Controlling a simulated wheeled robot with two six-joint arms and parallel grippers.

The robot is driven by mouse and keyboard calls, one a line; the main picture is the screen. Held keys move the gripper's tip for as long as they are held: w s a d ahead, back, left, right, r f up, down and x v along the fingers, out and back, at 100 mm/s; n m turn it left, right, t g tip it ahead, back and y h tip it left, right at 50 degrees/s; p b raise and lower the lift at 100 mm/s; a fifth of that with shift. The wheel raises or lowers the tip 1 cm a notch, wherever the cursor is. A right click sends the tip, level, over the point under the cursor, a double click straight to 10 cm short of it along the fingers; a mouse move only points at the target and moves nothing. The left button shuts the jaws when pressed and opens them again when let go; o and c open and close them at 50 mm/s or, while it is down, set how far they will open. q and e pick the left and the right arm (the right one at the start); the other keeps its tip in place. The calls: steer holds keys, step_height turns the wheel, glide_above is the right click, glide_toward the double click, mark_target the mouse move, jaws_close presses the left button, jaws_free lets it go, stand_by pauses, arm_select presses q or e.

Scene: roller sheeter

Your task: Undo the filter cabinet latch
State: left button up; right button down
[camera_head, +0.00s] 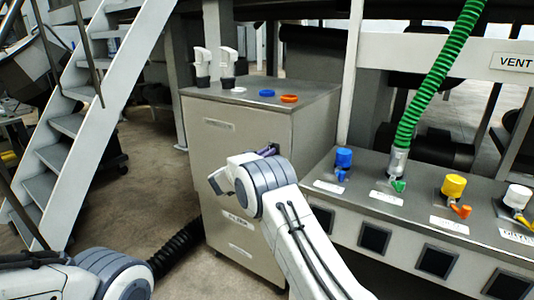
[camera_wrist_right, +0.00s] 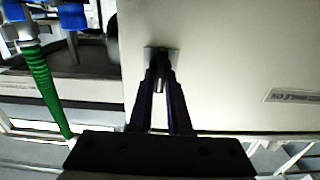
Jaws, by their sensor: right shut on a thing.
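The filter cabinet (camera_head: 222,150) is a beige metal box with a grey top, standing in the middle of the head view. Its pale panel (camera_wrist_right: 225,50) fills much of the right wrist view. The latch (camera_wrist_right: 161,54) shows there as a small dark piece on a light plate. My right gripper (camera_wrist_right: 160,72) is at the panel, its dark fingers shut on the latch. In the head view my right gripper (camera_head: 268,151) reaches the cabinet's upper right front, and my wrist hides most of the latch. My left arm shows at the bottom left; its gripper is out of frame.
On the cabinet top are two white-and-black spray heads, a blue ring (camera_head: 267,93) and an orange ring (camera_head: 289,98). A green hose (camera_head: 432,85) meets the valve bench (camera_head: 420,205) at right. White stairs (camera_head: 90,115) stand at left. A black hose (camera_head: 178,245) lies on the floor.

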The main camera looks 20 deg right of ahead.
steer(key=shift+s+d+f+m+b, duration=0.15)
steer(key=shift+m+b, duration=1.8)
steer(key=shift+m, duration=1)
steer(key=shift+a+f+m+b, duration=0.1)
steer(key=shift+m+b, duration=1.8)
steer(key=shift+m, duration=1)
steer(key=shift+s+d+f+m+b, duration=0.15)
steer(key=shift+m+b, duration=1.8)
steer(key=shift+m, duration=1)
steer(key=c, duration=0.9)
jaws_free()
steer(key=shift+o, duration=0.2)
steer(key=shift+a+r, duration=0.1)
